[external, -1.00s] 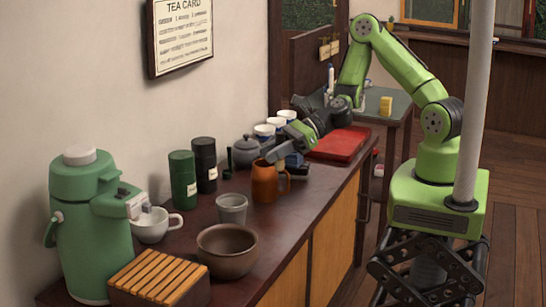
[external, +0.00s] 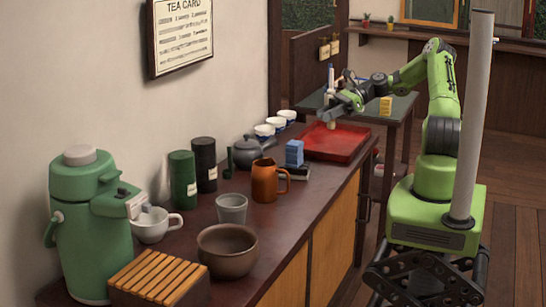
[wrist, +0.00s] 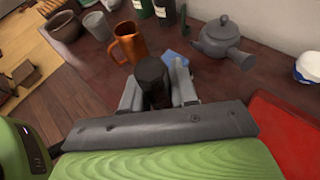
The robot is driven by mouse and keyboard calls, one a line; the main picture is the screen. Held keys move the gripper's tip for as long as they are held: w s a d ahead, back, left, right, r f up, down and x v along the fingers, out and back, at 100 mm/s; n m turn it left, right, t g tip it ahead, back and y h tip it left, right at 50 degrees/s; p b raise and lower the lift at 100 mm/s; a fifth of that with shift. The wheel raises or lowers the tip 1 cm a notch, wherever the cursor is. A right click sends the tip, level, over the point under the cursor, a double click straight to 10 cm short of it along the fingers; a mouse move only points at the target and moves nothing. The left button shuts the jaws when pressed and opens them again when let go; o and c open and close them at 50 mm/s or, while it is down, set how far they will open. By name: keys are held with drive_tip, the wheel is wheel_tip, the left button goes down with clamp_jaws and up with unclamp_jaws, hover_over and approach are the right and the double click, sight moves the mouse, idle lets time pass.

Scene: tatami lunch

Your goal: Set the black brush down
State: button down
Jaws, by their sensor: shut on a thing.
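My gripper (external: 334,110) hangs above the red tray (external: 350,147); it also shows in the wrist view (wrist: 156,82). It is shut on the black brush (wrist: 151,78), seen there as a dark rounded end between the two fingers. In the external view a small pale tip (external: 331,125) shows below the gripper, over the tray. I cannot tell whether it touches the tray. The rest of the brush is hidden by the fingers and the arm.
A blue block (external: 294,153) stands beside the orange mug (external: 265,181), near the counter's front edge. A grey teapot (external: 250,152) and several white cups (external: 276,122) stand by the wall. The visible floor of the red tray is bare.

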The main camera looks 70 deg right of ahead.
drive_tip(key=f+b, duration=0.1)
drive_tip(key=f, duration=0.4)
drive_tip(key=f+b, duration=0.1)
drive_tip(key=f, duration=0.4)
drive_tip(key=f+b, duration=0.2)
drive_tip(key=f, duration=0.3)
drive_tip(key=shift+s+d+f, duration=0.15)
drive_tip(key=shift+s+d, duration=0.05)
drive_tip(key=shift+d, duration=0.1)
drive_tip(key=c, duration=0.9)
unclamp_jaws()
